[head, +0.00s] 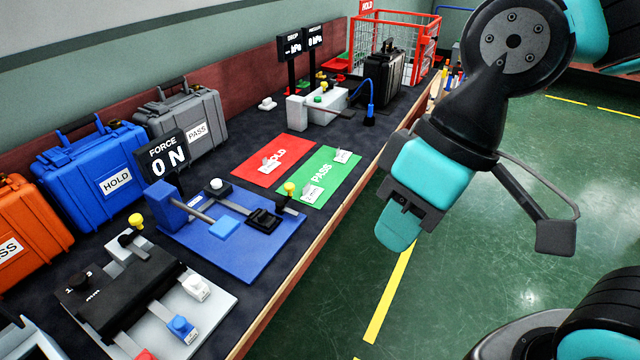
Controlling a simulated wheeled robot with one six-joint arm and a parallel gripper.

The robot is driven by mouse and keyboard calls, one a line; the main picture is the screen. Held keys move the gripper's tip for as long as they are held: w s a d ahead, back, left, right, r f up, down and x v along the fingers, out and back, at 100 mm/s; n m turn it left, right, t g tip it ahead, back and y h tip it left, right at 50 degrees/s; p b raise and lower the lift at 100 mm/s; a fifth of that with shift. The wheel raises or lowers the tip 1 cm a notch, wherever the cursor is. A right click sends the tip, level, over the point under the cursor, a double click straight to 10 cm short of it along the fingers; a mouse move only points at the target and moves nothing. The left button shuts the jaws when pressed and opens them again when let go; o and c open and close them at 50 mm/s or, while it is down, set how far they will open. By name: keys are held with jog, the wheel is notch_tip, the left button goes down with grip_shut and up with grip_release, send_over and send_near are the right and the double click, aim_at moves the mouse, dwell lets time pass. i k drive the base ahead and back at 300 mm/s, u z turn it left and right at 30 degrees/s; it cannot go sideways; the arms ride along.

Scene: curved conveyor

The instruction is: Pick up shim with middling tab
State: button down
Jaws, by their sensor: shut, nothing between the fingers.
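At the lower left, a black holder block (120,288) sits on a light grey plate (215,310). Several flat metal strips, which look like the shims, stick out from under it. Their end tabs are white (196,288), blue (181,328) and red (146,355); the blue tab lies between the other two, and the red one is cut by the picture's bottom edge. Small marks on the tabs are too small to read. My gripper (398,236) is shut and empty, pointing down over the floor beyond the bench's right edge, well apart from the tabs.
A blue force fixture (262,262) with a "0 N" display (163,158) stands behind the holder. Cases (100,175) line the back. A red wire basket (425,45) stands at the far end.

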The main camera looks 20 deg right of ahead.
aim_at(342, 156)
jog(key=z, duration=0.45)
jog(key=i, duration=1.7)
jog(key=u, duration=0.05)
